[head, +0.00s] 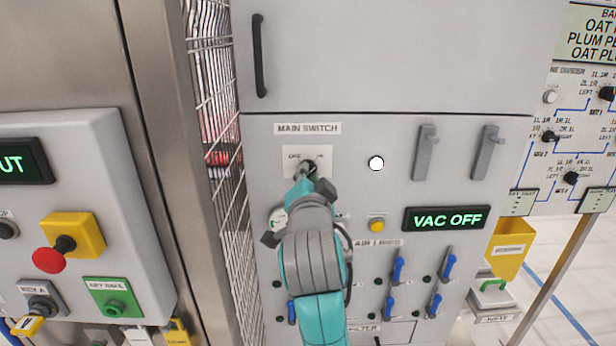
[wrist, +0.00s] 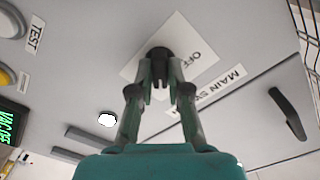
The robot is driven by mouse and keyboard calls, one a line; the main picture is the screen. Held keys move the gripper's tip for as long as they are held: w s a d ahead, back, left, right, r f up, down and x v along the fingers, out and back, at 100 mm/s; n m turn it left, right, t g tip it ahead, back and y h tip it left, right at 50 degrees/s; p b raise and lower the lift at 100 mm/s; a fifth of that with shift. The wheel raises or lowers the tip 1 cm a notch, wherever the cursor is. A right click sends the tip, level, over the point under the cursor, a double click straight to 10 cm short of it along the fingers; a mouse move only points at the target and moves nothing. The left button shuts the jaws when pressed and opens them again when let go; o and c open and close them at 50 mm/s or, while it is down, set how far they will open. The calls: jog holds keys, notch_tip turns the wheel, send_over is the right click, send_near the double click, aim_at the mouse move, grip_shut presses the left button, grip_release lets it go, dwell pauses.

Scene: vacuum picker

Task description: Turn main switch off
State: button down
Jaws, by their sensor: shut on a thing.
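The main switch is a dark rotary knob (wrist: 159,52) on a white square plate (head: 296,158), under a "MAIN SWITCH" label (head: 307,128) on the grey panel. The plate has "OFF" on its left and a partly covered marking on its right. My gripper (head: 308,172) reaches the knob from below in the head view and hides most of it. In the wrist view my gripper (wrist: 160,82) has its two fingers closed on the knob. I cannot tell which way the knob points. A green-lit display (head: 446,219) reads "VAC OFF".
A wire mesh guard (head: 213,100) stands left of the panel. A box with a red emergency button (head: 49,260) is further left. Two grey handles (head: 425,152) and a lit white lamp (head: 376,163) are to the right. Several blue-handled valves (head: 398,268) sit below, near my arm.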

jog(key=shift+n, duration=0.3)
jog(key=n, duration=1.6)
jog(key=shift+f+n, duration=0.1)
jog(key=shift+n, duration=0.6)
jog(key=c, duration=1.1)
grip_release()
jog(key=shift+s, duration=0.1)
